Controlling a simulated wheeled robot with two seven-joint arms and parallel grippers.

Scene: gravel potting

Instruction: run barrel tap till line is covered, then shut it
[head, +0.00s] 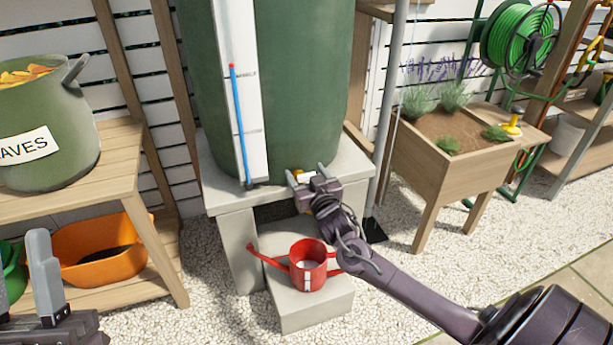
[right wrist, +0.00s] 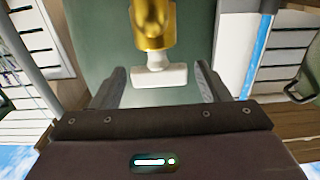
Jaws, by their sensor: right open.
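The green barrel (head: 300,90) stands on a grey block stand (head: 222,195). Its brass tap (right wrist: 152,25) has a white T-shaped handle (right wrist: 158,76). In the right wrist view the handle lies between the parted fingers of my open right gripper (right wrist: 160,86), with gaps on both sides. In the head view my right gripper (head: 312,181) is at the barrel's foot and partly hides the tap. A red watering can (head: 308,272) stands upright below, with a pale strip on its front. No stream of water is visible. My left gripper (head: 45,275) is at the lower left, partly cut off.
The can is on a low grey block (head: 310,315). A blue gauge tube (head: 240,125) with a red top runs up the barrel. A wooden bench (head: 125,150) with a leaf bin (head: 50,125) is left; a planter (head: 420,165) is right. Gravel between is open.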

